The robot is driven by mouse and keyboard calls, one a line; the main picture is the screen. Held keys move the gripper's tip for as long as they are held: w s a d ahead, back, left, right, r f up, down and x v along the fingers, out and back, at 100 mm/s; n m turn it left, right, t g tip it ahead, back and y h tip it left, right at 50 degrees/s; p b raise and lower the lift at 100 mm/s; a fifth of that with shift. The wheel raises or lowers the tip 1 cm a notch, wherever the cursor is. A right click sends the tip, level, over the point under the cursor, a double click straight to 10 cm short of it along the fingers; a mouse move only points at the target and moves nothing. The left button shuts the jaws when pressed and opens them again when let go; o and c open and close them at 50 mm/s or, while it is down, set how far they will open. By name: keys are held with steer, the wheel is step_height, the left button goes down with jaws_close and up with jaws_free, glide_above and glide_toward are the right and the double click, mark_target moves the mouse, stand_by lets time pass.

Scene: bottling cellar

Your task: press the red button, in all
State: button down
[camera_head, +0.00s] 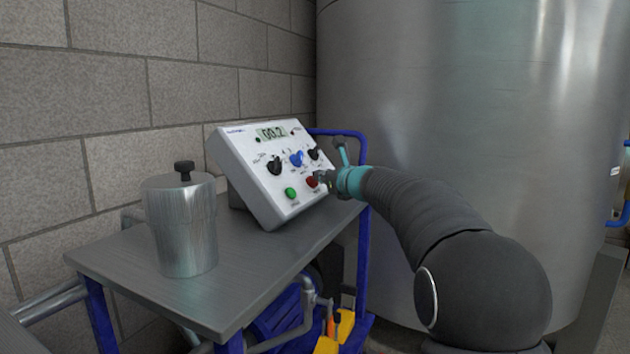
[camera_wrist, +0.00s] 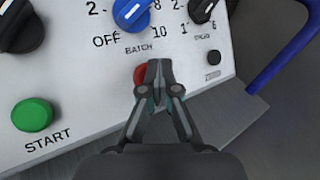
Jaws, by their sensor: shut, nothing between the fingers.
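The red button (camera_head: 312,182) sits low on the sloped face of a white control box (camera_head: 253,190). In the wrist view the red button (camera_wrist: 140,74) shows partly behind my gripper (camera_wrist: 158,66), which hides its right side and any label below it. My gripper (camera_head: 325,177) is shut and empty, its fingertips pointing at the panel right by the button. I cannot tell whether the tips touch it. The green START button (camera_wrist: 33,114) is to the left of the red one; it also shows in the head view (camera_head: 291,193).
A blue BATCH knob (camera_wrist: 131,12) and black knobs (camera_head: 275,166) sit above the buttons, under a display (camera_head: 272,132). A lidded metal canister (camera_head: 182,225) stands on the grey cart top (camera_head: 125,275). A blue rail and a large steel tank (camera_head: 440,90) are behind.

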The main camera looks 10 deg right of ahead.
steer(key=shift+s+d+r+p, duration=0.35)
steer(key=shift+d+r, duration=0.15)
steer(key=shift+d, duration=0.05)
steer(key=s+d+r+p, duration=0.2)
steer(key=d+r, duration=0.1)
steer(key=shift+r, duration=0.2)
stand_by(0.4)
steer(key=shift+s, duration=0.1)
stand_by(0.4)
steer(key=s+a+f+n+g, duration=0.25)
steer(key=s+n, duration=0.25)
steer(key=s, duration=0.3)
steer(key=s+a+f+n+g+h, duration=0.1)
steer(key=s+a+f+n+g, duration=0.2)
steer(key=s+n, duration=0.45)
steer(key=s+a+f+n+g, duration=0.1)
steer(key=s+a+f+n, duration=0.2)
steer(key=s, duration=0.7)
steer(key=s+d+f+n+g+h, duration=0.1)
steer(key=s+d+f+n+h, duration=0.2)
steer(key=s+f+n, duration=0.3)
steer(key=s+d+f+n+g+h, duration=0.2)
steer(key=s+d+f+n, duration=0.2)
steer(key=s, duration=1.3)
step_height(320, 180, down, 6)
steer(key=n, duration=0.3)
steer(key=shift+s+d+f+h, duration=0.15)
steer(key=shift+s+h, duration=0.05)
steer(key=shift+h, duration=0.2)
